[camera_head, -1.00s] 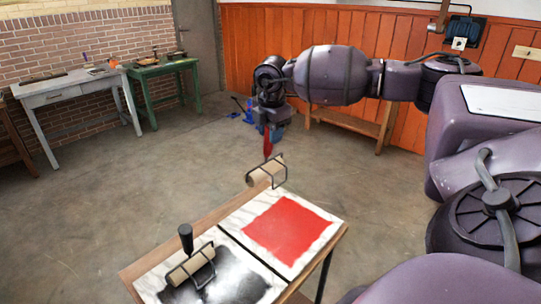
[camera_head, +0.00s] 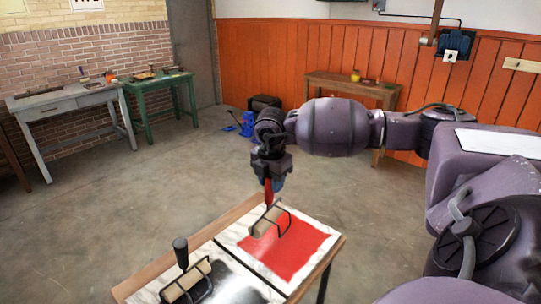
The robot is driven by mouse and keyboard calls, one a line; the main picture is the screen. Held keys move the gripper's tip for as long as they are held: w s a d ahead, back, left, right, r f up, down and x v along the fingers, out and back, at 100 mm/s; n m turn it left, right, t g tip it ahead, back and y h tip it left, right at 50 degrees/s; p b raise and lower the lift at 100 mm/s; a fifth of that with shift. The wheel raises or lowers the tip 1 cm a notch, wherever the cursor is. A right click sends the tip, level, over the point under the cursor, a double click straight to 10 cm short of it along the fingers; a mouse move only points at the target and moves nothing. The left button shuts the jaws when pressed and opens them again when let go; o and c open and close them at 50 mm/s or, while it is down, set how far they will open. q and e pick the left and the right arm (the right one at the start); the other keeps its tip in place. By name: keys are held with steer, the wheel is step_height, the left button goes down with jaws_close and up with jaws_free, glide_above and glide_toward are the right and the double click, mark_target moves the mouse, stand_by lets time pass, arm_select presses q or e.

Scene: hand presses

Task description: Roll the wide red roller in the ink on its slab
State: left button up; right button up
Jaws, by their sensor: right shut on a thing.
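The wide red roller (camera_head: 266,222) has a pale cylinder in a dark wire frame and a red handle. My right gripper (camera_head: 271,182) is shut on the handle and holds it upright, with the cylinder below. The cylinder is over the far left part of the red ink (camera_head: 295,252) on a white marbled slab (camera_head: 246,261). I cannot tell whether it touches the ink. My left gripper is not in view.
A second roller (camera_head: 187,282) with a black handle stands on the neighbouring slab beside black ink (camera_head: 232,284). Both slabs lie on a wooden table. A grey table (camera_head: 65,99), a green table (camera_head: 158,83) and a wooden table (camera_head: 350,84) stand behind, with open floor between.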

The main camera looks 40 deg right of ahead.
mark_target(271, 222)
steer(key=s+a+f+n, duration=0.1)
steer(key=n, duration=0.1)
steer(key=s+f+n, duration=0.1)
steer(key=n, duration=0.1)
steer(key=a+f+n, duration=0.1)
steer(key=n, duration=0.1)
steer(key=shift+s+a+f, duration=0.1)
steer(key=shift+s+a, duration=0.25)
steer(key=shift+s, duration=0.05)
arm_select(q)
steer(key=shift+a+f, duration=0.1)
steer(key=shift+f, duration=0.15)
arm_select(e)
steer(key=shift+w+a+r+n+y, duration=0.1)
steer(key=shift+a+r+n+y, duration=0.2)
steer(key=shift+n, duration=1.45)
steer(key=shift+a+r+n+h, duration=0.1)
steer(key=shift+r+n, duration=0.35)
steer(key=shift+n, duration=1.35)
steer(key=shift+w+a+r+n+y, duration=0.1)
steer(key=shift+a+r+n+y, duration=0.2)
steer(key=shift+n, duration=1.45)
steer(key=shift+s+d+f, duration=0.1)
steer(key=shift+d, duration=0.05)
